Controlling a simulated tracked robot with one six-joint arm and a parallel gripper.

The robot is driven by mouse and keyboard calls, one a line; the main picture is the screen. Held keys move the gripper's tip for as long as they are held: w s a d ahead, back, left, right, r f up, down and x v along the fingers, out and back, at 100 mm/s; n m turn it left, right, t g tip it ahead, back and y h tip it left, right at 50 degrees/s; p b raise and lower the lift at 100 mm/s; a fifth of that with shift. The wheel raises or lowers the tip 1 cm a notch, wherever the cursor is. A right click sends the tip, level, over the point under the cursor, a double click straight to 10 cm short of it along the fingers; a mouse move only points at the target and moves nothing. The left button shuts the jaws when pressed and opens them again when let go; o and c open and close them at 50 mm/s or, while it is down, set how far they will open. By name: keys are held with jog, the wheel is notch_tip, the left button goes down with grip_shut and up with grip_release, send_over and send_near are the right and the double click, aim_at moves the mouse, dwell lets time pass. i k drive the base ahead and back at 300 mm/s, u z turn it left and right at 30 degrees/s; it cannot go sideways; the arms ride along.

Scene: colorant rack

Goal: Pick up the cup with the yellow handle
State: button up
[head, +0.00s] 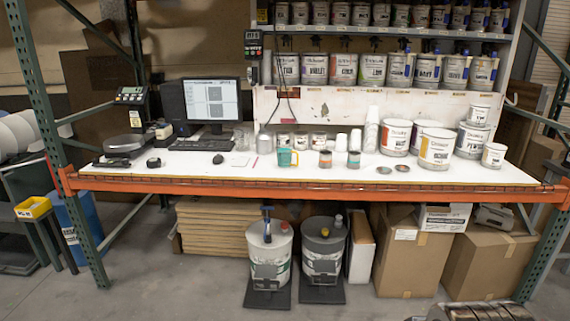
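A teal cup (284,158) with a yellow handle stands upright on the white tabletop (330,178), near the middle of its front half. Its handle is on the right side. To its right, apart from it, stand two small cans, one with a reddish-orange band (325,159) and one with a teal band (354,160). My gripper is not in view.
A monitor (210,101), keyboard and mouse (218,159) are to the left. Large paint cans (436,149) stand to the right, with two small lids (384,170) before them. Shelves of cans rise behind. An orange beam (330,190) edges the table; buckets and boxes (414,249) sit below.

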aim_at(284, 152)
jog(key=k, duration=0.1)
jog(key=u, duration=0.35)
jog(key=i, duration=0.5)
jog(key=u, duration=0.95)
jog(key=i, duration=2.55)
jog(key=z, duration=0.85)
jog(key=i, duration=0.45)
jog(key=z, duration=0.25)
